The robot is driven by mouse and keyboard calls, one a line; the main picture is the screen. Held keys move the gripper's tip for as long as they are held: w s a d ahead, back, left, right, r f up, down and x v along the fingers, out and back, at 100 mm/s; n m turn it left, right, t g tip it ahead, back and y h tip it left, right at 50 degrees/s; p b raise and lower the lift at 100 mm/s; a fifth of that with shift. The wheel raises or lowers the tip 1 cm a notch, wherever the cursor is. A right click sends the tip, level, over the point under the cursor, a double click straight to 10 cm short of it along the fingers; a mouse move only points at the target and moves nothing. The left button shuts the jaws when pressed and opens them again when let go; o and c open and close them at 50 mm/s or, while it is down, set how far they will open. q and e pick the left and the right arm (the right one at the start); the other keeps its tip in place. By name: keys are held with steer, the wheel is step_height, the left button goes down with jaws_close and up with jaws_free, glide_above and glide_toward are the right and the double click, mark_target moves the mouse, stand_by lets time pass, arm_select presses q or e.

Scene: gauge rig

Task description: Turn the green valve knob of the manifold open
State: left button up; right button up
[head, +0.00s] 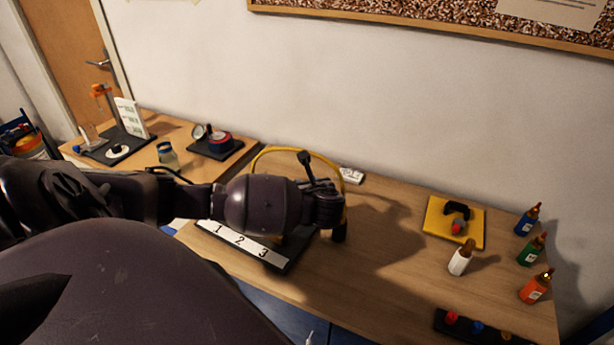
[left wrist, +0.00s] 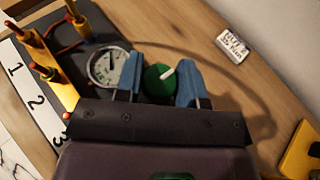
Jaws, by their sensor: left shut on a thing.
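The green valve knob (left wrist: 155,86) with a white pointer mark shows in the left wrist view, beside a round white dial gauge (left wrist: 108,67). My left gripper (left wrist: 163,78) has its blue fingers on either side of the knob and is shut on it. The manifold's base bears a white strip numbered 1, 2, 3 (head: 240,241) and yellow pipework with orange-red posts (left wrist: 48,73). In the head view my left arm and wrist cover the knob and most of the manifold. My right gripper is not in view.
A yellow pad (head: 437,232) with a black-and-red item lies to the right. A white bottle (head: 461,257) and blue, green and orange bottles (head: 536,287) stand nearby. A small white labelled block (head: 351,175) lies behind the manifold. Bare table lies between manifold and pad.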

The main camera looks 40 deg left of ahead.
arm_select(q)
steer(key=o, duration=0.9)
steer(key=v, duration=1)
steer(key=shift+s+d+r+b, duration=0.15)
steer(key=shift+d+r+b, duration=0.05)
steer(key=shift+d+b, duration=0.1)
